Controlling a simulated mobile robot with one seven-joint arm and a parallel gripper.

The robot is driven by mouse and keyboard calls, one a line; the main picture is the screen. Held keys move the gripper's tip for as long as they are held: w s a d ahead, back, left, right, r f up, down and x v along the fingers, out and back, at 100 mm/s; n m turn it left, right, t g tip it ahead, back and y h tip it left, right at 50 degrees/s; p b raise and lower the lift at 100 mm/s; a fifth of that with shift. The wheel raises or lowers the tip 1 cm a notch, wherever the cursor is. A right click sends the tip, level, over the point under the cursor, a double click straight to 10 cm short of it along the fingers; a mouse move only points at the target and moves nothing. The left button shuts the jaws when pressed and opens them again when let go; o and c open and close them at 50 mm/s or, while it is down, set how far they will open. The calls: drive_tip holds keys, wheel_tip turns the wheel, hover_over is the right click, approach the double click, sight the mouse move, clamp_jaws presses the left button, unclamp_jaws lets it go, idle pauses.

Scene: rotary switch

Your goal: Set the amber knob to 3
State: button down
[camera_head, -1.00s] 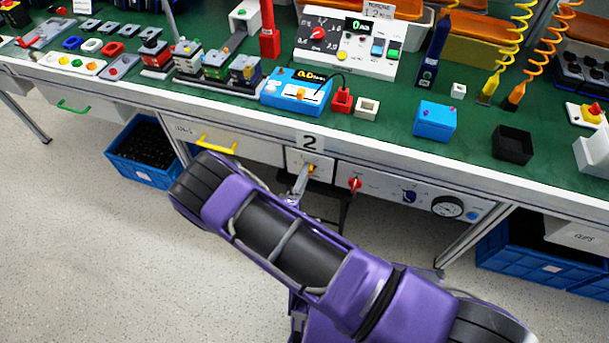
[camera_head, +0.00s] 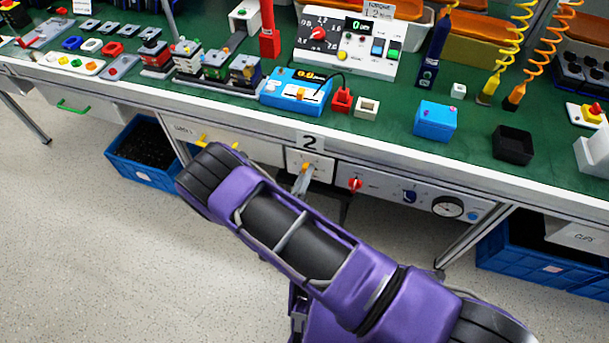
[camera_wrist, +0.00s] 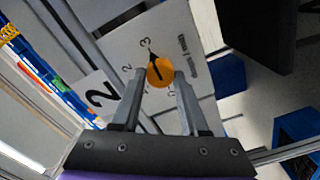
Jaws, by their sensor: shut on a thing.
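The amber knob (camera_wrist: 160,71) is round, with a dark pointer mark, on a pale panel (camera_wrist: 205,45) printed with digits. In the wrist view its pointer leans up and left, its tip close to the 3. My gripper (camera_wrist: 158,78) is shut on the knob, one finger on each side. In the head view the amber knob (camera_head: 307,167) shows small on the panel under the sign "2", with my gripper (camera_head: 304,175) at it from below. My fingers and the knob hide part of the scale.
A red knob (camera_head: 355,184), a blue knob (camera_head: 409,196) and a round gauge (camera_head: 447,206) sit on the front panel to the right. A yellow drawer handle (camera_head: 217,142) is to the left. The green bench top (camera_head: 390,140) above holds many devices.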

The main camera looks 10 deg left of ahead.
idle(0.3)
drive_tip(key=shift+c, duration=2.2)
unclamp_jaws()
drive_tip(key=shift+s, duration=0.1)
drive_tip(key=s+a, duration=0.1)
drive_tip(key=s, duration=1.6)
drive_tip(key=shift+a+p, duration=0.15)
drive_tip(key=shift+p, duration=0.25)
drive_tip(key=shift+s, duration=0.1)
